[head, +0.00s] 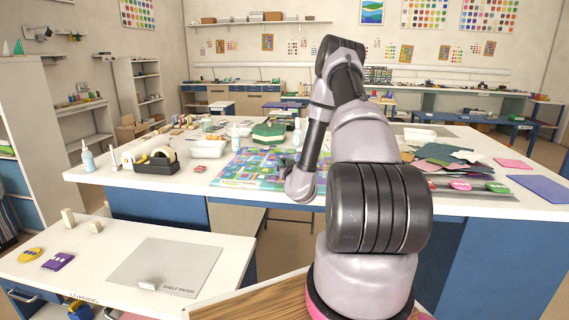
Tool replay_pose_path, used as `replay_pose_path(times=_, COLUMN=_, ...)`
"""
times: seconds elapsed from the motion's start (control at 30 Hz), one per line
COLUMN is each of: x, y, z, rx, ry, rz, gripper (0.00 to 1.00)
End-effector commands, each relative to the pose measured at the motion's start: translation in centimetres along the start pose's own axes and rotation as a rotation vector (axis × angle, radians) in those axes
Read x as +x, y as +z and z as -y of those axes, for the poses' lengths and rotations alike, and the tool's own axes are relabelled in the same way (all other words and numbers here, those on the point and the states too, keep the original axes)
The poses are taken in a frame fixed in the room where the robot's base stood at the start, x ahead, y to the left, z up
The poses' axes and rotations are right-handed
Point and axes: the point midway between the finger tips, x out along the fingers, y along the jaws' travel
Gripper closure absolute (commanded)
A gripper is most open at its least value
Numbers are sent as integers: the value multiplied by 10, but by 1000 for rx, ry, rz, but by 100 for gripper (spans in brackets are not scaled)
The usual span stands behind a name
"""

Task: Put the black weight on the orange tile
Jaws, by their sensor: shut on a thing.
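My gripper (287,164) shows small and dark just beyond my pale wrist, over the colourful patterned sheet (245,169) on the big white worktable. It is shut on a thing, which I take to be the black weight. The weight's outline cannot be told apart from the dark gripper at this size. I cannot pick out the orange tile; it may be hidden behind my arm or lost among the sheet's coloured patches.
Coloured sheets (440,153) lie at right. The nearer white table holds grey shelf paper (165,266), yellow and purple pieces.

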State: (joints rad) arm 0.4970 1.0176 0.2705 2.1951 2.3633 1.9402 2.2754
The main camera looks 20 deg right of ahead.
Motion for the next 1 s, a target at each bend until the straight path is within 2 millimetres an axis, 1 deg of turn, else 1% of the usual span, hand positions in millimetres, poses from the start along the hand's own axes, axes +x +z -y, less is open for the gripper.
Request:
replay_pose_path(times=0.13, x=0, y=0, z=0, rx=1, ry=1, rz=-1, gripper=100)
replay_pose_path(times=0.5, x=0, y=11, z=-1, rx=1, ry=2, rz=-1, gripper=100)
replay_pose_path(times=0.6, x=0, y=11, z=0, rx=1, ry=1, rz=-2, gripper=100)
replay_pose_path(times=0.63, x=0, y=11, z=0, rx=0, ry=1, rz=0, gripper=69)
replay_pose_path(times=0.67, x=0, y=11, z=0, rx=0, ry=1, rz=0, gripper=58)
replay_pose_path(times=0.7, x=0, y=12, z=0, rx=0, ry=1, rz=0, gripper=43)
replay_pose_path(times=1.0, x=0, y=11, z=0, rx=0, ry=1, rz=0, gripper=43)
